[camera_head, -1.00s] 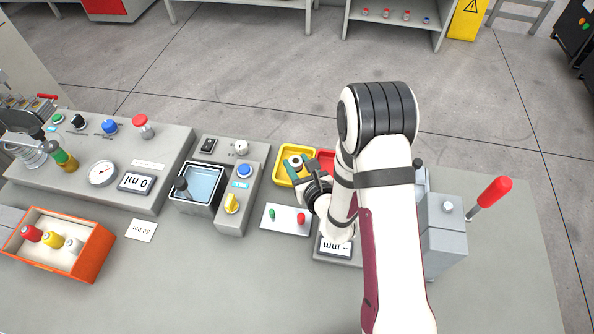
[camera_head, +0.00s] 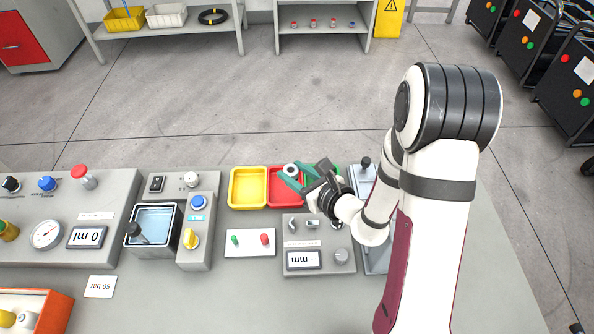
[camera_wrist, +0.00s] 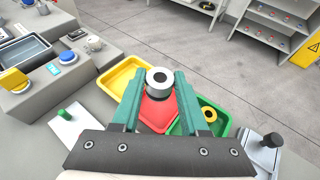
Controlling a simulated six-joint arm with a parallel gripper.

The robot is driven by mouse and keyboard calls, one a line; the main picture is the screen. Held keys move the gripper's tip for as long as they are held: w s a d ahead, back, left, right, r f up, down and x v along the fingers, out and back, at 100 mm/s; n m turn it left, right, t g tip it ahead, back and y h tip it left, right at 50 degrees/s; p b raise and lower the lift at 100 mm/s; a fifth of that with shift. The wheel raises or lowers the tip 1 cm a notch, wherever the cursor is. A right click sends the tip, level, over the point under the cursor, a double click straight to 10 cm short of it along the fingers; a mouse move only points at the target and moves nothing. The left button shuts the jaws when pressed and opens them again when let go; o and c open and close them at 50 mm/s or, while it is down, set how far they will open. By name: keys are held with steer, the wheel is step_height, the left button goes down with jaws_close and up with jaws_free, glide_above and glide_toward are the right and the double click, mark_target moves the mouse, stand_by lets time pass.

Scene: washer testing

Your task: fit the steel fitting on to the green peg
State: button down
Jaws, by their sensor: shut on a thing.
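My gripper (camera_head: 291,177) is shut on the steel fitting (camera_wrist: 160,82), a short metal ring with a dark hole facing up. The fitting also shows at the jaw tips in the head view (camera_head: 290,169). Both teal fingers press on its sides, and it is held above the red tray. The green peg (camera_head: 235,240) stands upright and bare on a white plate (camera_head: 250,251), in front of and left of the gripper. In the wrist view the green peg (camera_wrist: 63,114) is at the lower left, apart from the fitting.
A red peg (camera_head: 265,239) shares the plate. Behind it are a yellow tray (camera_head: 248,205) and a red tray (camera_head: 286,203). A green tray (camera_wrist: 224,124) holds a yellow ring (camera_wrist: 209,114). A grey gauge unit (camera_head: 325,268) stands right of the plate; a water basin unit (camera_head: 205,250) is left.

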steer(key=s+a+n+g+y, duration=0.2)
steer(key=a+n+g+y, duration=0.1)
steer(key=a, duration=0.2)
steer(key=n+g+y, duration=0.3)
steer(key=n+g, duration=0.5)
glide_above(235, 237)
steer(key=d, duration=0.1)
step_height(235, 237, down, 3)
step_height(235, 237, down, 3)
steer(key=shift+r, duration=0.15)
steer(key=shift+f, duration=0.6)
steer(key=shift+f, duration=0.1)
steer(key=shift+f, duration=1.5)
steer(key=shift+f, duration=0.1)
steer(key=shift+r, duration=2.45)
